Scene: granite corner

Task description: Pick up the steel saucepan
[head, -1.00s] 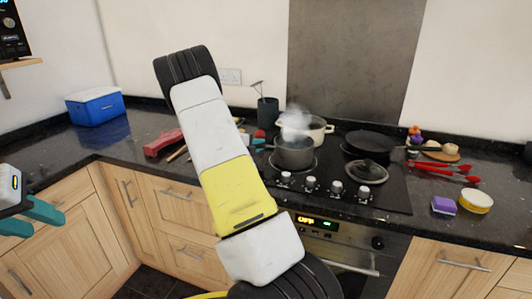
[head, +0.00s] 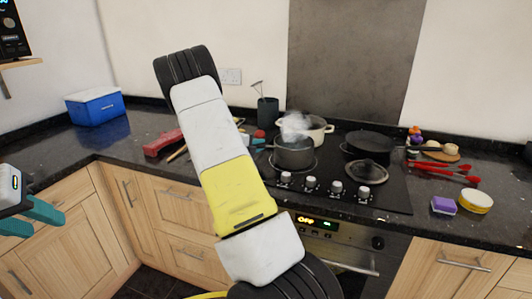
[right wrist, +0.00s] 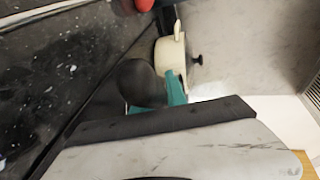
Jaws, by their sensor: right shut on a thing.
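The steel saucepan (head: 293,154) stands on the left side of the black hob, with pale steam above it. Its handle side points left, toward my right arm. My right gripper is mostly hidden behind my own arm in the head view; only a bit of teal (head: 259,141) shows by the handle. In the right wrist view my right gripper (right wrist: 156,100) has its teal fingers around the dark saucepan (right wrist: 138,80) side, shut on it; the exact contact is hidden. My left gripper (head: 30,217) is at the left edge, fingers apart and empty, away from the pan.
A cream pot (head: 319,131) stands close behind the saucepan; it also shows in the right wrist view (right wrist: 170,54). A black frying pan (head: 371,142) and a glass lid (head: 366,172) are to the right. A dark utensil pot (head: 268,111) stands behind left. A blue-and-white box (head: 96,107) is far left.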

